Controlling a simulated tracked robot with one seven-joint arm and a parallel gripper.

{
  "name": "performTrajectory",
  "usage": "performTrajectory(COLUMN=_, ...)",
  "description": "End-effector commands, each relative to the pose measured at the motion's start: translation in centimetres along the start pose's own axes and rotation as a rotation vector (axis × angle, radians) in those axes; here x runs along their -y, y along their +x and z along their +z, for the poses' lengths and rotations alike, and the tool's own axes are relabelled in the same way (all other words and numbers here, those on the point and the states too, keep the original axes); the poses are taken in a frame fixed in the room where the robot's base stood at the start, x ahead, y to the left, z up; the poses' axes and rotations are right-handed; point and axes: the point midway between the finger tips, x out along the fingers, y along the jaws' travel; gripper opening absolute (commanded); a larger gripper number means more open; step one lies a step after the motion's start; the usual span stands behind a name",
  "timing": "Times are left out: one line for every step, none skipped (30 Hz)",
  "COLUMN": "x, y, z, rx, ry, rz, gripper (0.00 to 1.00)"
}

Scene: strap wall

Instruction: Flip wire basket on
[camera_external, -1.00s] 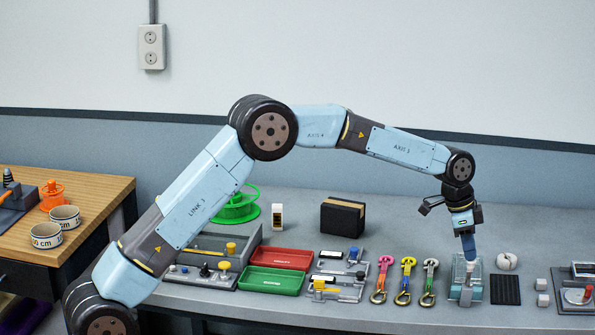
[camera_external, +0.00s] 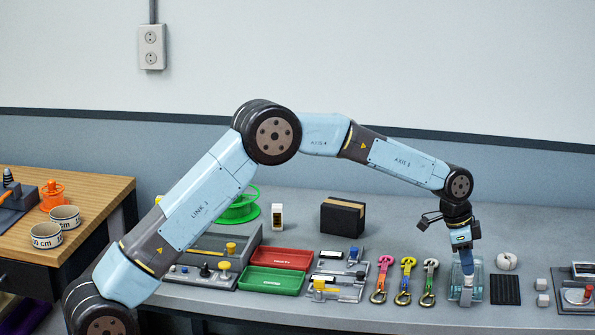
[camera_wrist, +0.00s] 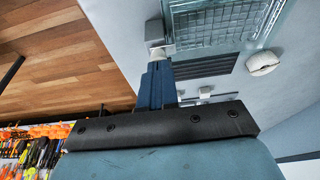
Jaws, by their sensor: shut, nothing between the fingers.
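A pale teal unit (camera_external: 478,283) stands on the bench at the right. In the wrist view a wire-mesh basket (camera_wrist: 225,20) under a clear cover shows at the top. A small grey block with a pale stub (camera_wrist: 155,33) is at the unit's near edge; whether it is a switch, I cannot tell. My gripper (camera_external: 467,291) points down at the front of the unit, its fingers shut and empty. In the wrist view its blue fingertips (camera_wrist: 158,66) are close to the stub; contact is unclear. The fingers hide part of the unit in the outside view.
A black ribbed pad (camera_external: 505,290) lies right of the unit, with a white round object (camera_external: 507,262) behind it. Small white cubes (camera_external: 542,292) stand farther right. Coloured carabiner straps (camera_external: 406,280) lie to the left. The bench behind is mostly clear.

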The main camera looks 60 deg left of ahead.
Motion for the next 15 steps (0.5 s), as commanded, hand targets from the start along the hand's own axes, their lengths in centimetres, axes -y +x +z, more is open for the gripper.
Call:
performTrajectory(x=-0.1, y=0.1, z=0.2, rx=0.008, ry=-0.001, rz=0.005, gripper=0.00)
performTrajectory(x=-0.1, y=-0.2, z=0.1, rx=0.007, ry=-0.001, rz=0.005, gripper=0.00)
performTrajectory(x=-0.1, y=-0.7, z=-0.1, rx=0.005, ry=0.000, rz=0.003, gripper=0.00)
performTrajectory(x=-0.1, y=-1.1, z=-0.2, rx=0.003, ry=0.000, rz=0.002, gripper=0.00)
performTrajectory(x=-0.1, y=-1.7, z=-0.4, rx=0.002, ry=0.000, rz=0.002, gripper=0.00)
performTrajectory(x=-0.1, y=-2.4, z=-0.7, rx=0.000, ry=0.000, rz=0.000, gripper=0.00)
performTrajectory(x=0.0, y=-3.0, z=-0.9, rx=-0.002, ry=0.000, rz=-0.001, gripper=0.00)
performTrajectory(x=0.0, y=-3.6, z=-1.1, rx=-0.003, ry=0.001, rz=-0.002, gripper=0.00)
performTrajectory(x=0.0, y=-4.5, z=-1.1, rx=-0.003, ry=0.000, rz=-0.002, gripper=0.00)
performTrajectory(x=0.1, y=-5.1, z=-1.1, rx=-0.003, ry=0.000, rz=-0.002, gripper=0.00)
performTrajectory(x=0.1, y=-5.7, z=-1.1, rx=-0.004, ry=0.000, rz=-0.003, gripper=0.00)
performTrajectory(x=0.1, y=-6.5, z=-1.1, rx=-0.004, ry=0.000, rz=-0.003, gripper=0.00)
performTrajectory(x=0.1, y=-7.1, z=-1.1, rx=-0.003, ry=0.000, rz=-0.003, gripper=0.00)
performTrajectory(x=0.1, y=-7.8, z=-1.1, rx=-0.004, ry=0.000, rz=-0.003, gripper=0.00)
performTrajectory(x=0.1, y=-8.6, z=-1.1, rx=-0.005, ry=0.000, rz=-0.003, gripper=0.00)
